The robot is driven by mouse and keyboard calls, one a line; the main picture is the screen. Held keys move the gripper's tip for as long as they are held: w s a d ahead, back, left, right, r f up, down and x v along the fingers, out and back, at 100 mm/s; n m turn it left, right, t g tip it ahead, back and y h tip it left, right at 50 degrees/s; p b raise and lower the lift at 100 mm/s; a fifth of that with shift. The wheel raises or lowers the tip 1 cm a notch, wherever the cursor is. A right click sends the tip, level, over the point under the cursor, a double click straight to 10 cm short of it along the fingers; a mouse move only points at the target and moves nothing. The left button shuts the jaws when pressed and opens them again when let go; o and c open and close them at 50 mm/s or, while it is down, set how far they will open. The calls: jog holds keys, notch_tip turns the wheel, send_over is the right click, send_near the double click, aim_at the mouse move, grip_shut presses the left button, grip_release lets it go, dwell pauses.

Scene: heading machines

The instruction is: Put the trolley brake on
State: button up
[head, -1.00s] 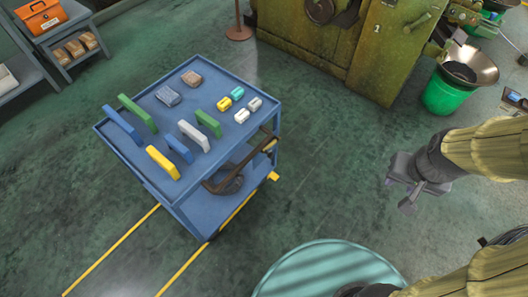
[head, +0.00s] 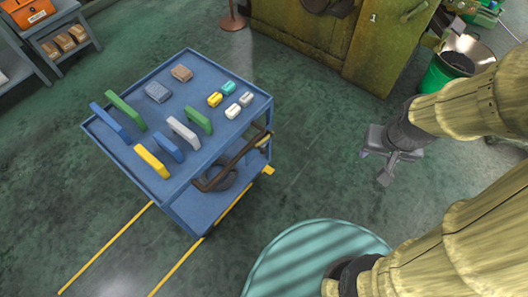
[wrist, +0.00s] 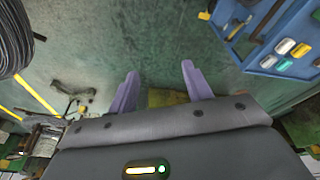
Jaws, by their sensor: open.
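The blue trolley (head: 143,172) stands left of the middle in the head view, with its handle side to the right. A small yellow piece (head: 267,170), which may be the brake pedal, sticks out low at its right corner. A yellow piece also shows by the trolley's edge in the wrist view (wrist: 204,15). My gripper (head: 374,167) is to the right of the trolley, clear of it. In the wrist view the two purple fingers (wrist: 160,72) are apart with nothing between them. Whether the brake is on cannot be told.
Coloured blocks lie on the trolley top. A green machine (head: 320,40) stands at the back and a green bucket (head: 436,76) at the right. Yellow floor lines (head: 105,245) run below the trolley. The floor between gripper and trolley is clear.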

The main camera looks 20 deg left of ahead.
jog(key=w+a+f+n+t+y+b, duration=0.1)
jog(key=w+a+f+n+b, duration=0.2)
jog(key=f+b, duration=0.45)
jog(key=w+a+f+n+t+y+b, duration=0.1)
jog(key=w+f+n+t+y+b, duration=0.15)
jog(key=w+f+b, duration=0.6)
jog(key=w+a+f+n+t+b, duration=0.1)
jog(key=w+a+f+n+b, duration=0.2)
jog(key=f, duration=0.9)
jog(key=s+a+f+n+y+b, duration=0.2)
jog(key=a+f+y+b, duration=0.3)
jog(key=f+b, duration=0.4)
jog(key=s+a+f+n+t+y+b, duration=0.1)
jog(key=a+f+n+y+b, duration=0.3)
jog(key=f+b, duration=0.5)
jog(key=a+y, duration=0.2)
jog(key=y, duration=0.1)
jog(key=shift+s+f, duration=0.35)
jog(key=shift+s, duration=0.05)
jog(key=shift+t, duration=0.25)
jog(key=b, duration=0.4)
send_near(264, 153)
jog(key=x, duration=1)
jog(key=shift+w+r, duration=0.15)
jog(key=shift+w, duration=0.2)
